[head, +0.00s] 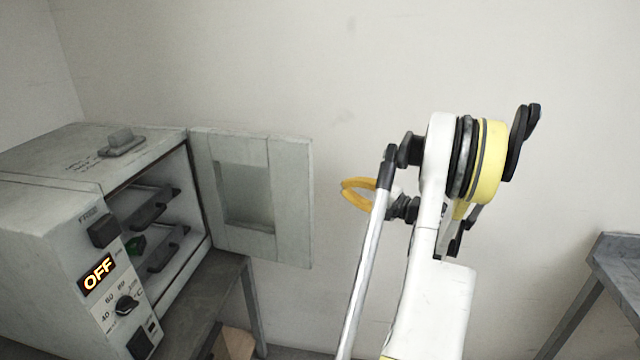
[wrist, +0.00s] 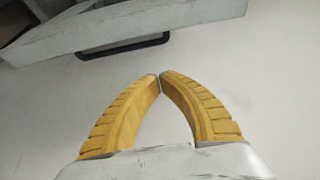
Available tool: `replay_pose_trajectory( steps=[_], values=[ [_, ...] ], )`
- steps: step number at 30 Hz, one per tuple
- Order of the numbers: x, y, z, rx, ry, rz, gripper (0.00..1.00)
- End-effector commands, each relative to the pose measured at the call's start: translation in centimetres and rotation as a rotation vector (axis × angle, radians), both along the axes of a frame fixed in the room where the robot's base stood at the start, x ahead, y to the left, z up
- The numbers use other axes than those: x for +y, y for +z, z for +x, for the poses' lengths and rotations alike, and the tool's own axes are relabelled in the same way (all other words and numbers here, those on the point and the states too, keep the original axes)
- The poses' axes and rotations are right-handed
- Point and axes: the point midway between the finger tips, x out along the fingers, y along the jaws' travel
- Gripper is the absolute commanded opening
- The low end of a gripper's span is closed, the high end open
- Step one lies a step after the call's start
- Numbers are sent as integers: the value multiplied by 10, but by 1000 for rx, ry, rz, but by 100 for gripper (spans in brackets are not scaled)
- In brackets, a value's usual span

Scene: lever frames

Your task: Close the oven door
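The oven (head: 40,220) is a pale grey box at the left in the head view. Its door (head: 290,200) stands wide open, swung out to the right of the open cavity, with a window in it. My gripper (head: 346,190) is to the right of the door's free edge, apart from it. In the wrist view, the yellow fingertips (wrist: 160,76) meet with nothing between them. A pale panel that looks like the door (wrist: 200,20) crosses the top of that view, with a black handle (wrist: 125,47) on it, ahead of the fingertips.
The oven stands on a grey table (head: 215,290). Another grey table (head: 615,255) is at the right. A bare wall is behind; the space between the tables looks open.

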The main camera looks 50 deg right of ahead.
Motion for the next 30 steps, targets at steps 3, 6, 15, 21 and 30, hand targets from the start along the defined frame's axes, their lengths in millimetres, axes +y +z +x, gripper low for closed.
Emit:
replay_pose_trajectory(
  steps=[3,6,15,21,30],
  values=[
    [2,-1,20,1,4,0,0],
    [3,-2,42,1,6,0,0],
    [12,-2,90,2,1,0,0],
    [35,-1,80,2,1,0,0],
    [41,0,78,2,1,0,0]
  ],
)
